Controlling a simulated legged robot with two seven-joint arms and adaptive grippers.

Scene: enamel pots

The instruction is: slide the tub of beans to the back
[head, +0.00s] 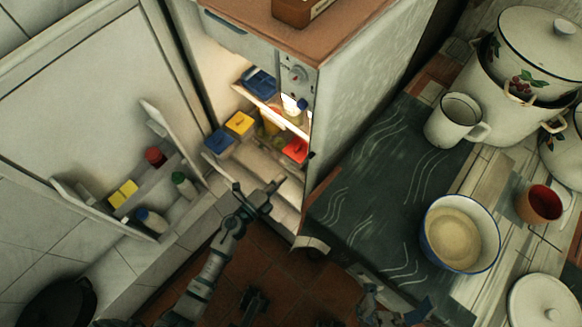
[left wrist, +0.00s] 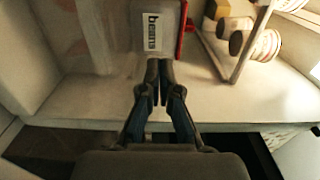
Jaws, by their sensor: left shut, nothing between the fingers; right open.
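The tub of beans (left wrist: 152,25) is a pale tub with a "beans" label and a red edge at its right side. It stands on a fridge shelf at the top of the left wrist view. In the head view, the red-lidded tub (head: 296,150) at the right side of the open fridge appears to be the same one. My left gripper (left wrist: 160,64) is shut and empty, its fingertips at the tub's lower front; I cannot tell whether they touch. It also shows before the fridge in the head view (head: 267,196). My right gripper (head: 375,300) is open, low in the head view.
A yellow-lidded tub (head: 240,124) and blue-lidded tubs (head: 220,142) share the fridge. In the left wrist view, a rack with jars (left wrist: 240,42) stands right of the tub. The open fridge door (head: 120,200) is at left, and a counter with a bowl (head: 459,233) at right.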

